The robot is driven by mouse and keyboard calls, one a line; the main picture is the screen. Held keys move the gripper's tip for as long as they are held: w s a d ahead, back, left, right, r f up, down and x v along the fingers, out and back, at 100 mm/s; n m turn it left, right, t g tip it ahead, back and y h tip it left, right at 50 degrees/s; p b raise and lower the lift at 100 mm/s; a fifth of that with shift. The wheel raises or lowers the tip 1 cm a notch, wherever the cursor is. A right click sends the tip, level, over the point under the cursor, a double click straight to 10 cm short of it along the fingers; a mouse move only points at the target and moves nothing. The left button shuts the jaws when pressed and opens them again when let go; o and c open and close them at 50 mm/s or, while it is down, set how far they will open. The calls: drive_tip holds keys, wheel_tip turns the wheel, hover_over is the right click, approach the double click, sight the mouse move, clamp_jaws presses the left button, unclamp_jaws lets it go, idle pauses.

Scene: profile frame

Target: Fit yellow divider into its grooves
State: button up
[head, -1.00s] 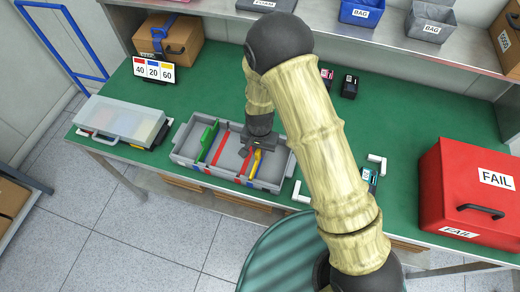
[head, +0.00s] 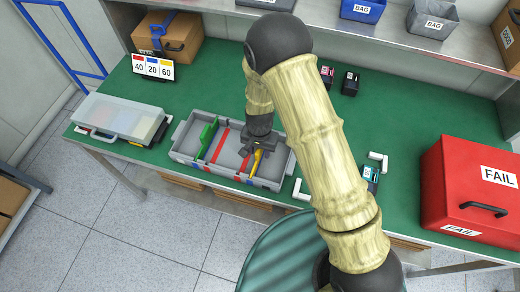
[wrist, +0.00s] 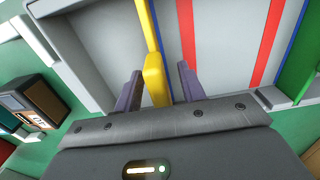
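The yellow divider (head: 257,161) stands in the right part of the grey tray (head: 186,150). It also shows in the wrist view (wrist: 154,80), between my fingers, beside a thin blue line on the tray floor. My gripper (head: 259,150) is low over the tray. In the wrist view my gripper (wrist: 158,88) is open, with one finger on each side of the divider's tab and a clear gap on the right. Whether the divider's ends sit fully in the grooves cannot be told; my gripper hides part of it.
A green divider (head: 208,138) stands in the tray's left part, with red lines on the floor between. A sign reading 40, 20, 60 (head: 153,68) stands behind. White corner pieces (head: 378,160) lie right of the tray, and a red FAIL box (head: 470,190) is farther right.

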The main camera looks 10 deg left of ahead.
drive_tip(key=shift+r, duration=0.1)
wheel_tip(320, 180, up, 17)
drive_tip(key=b, duration=0.1)
drive_tip(key=shift+b, duration=0.35)
idle(0.4)
drive_tip(key=shift+r, duration=0.1)
idle(0.6)
drive_tip(key=s+d+r+t, duration=0.1)
drive_tip(key=s+d+r, duration=0.1)
drive_tip(key=d, duration=1)
drive_tip(key=s+d+r+n+t, duration=0.1)
drive_tip(key=s+d+r, duration=0.2)
drive_tip(key=d, duration=1)
drive_tip(key=shift+s+d+t, duration=0.3)
drive_tip(key=shift+s, duration=0.65)
